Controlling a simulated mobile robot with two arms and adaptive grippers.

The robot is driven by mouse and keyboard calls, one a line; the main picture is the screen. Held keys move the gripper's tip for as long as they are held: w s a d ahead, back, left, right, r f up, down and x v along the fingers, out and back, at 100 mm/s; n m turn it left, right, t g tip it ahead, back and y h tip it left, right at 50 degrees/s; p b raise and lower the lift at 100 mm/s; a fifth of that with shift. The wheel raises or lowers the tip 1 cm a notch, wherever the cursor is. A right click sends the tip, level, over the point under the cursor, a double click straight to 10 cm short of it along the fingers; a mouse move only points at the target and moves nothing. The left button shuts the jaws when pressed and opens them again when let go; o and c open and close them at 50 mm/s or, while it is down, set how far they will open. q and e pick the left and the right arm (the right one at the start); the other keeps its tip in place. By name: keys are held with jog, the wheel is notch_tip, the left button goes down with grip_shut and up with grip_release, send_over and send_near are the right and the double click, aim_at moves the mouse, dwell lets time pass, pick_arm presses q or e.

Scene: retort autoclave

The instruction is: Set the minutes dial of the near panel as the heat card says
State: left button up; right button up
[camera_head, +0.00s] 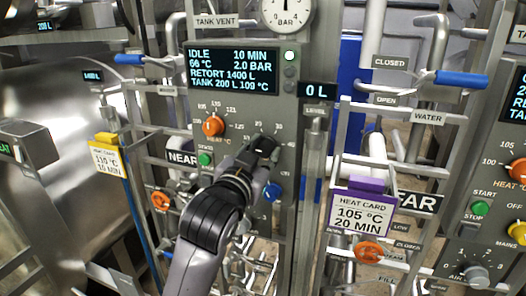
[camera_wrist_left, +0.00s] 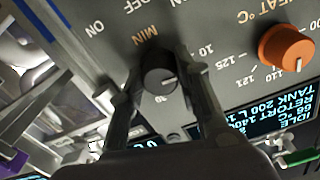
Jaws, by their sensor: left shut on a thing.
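The near panel (camera_head: 240,110) has a display (camera_head: 234,71) reading IDLE, 10 MIN, 66 °C and 2.0 BAR. My left gripper (camera_head: 262,150) is shut on the dark minutes dial, with one finger on each side. In the left wrist view the minutes dial (camera_wrist_left: 160,80) sits between the fingertips (camera_wrist_left: 160,92), its white mark pointing right in that picture. A purple heat card (camera_head: 358,212) reads 105 °C, 20 MIN. A yellow-topped card (camera_head: 107,158) at the left reads 110 °C, 10 MIN. My right gripper is not in view.
The orange heat dial (camera_head: 213,126) and green button (camera_head: 206,159) are left of my gripper; a blue knob (camera_head: 272,192) is just below. Pipes and blue-handled valves (camera_head: 460,79) stand at the right. The far panel (camera_head: 490,235) is at the right edge.

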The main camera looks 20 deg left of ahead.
pick_arm(q)
jog(key=shift+f, duration=0.35)
jog(key=o, duration=1.1)
jog(key=shift+s+r, duration=0.1)
jog(key=shift+r, duration=0.1)
jog(key=shift+o, duration=0.2)
notch_tip(320, 180, up, 10)
jog(key=shift+r, duration=0.1)
jog(key=shift+f, duration=0.2)
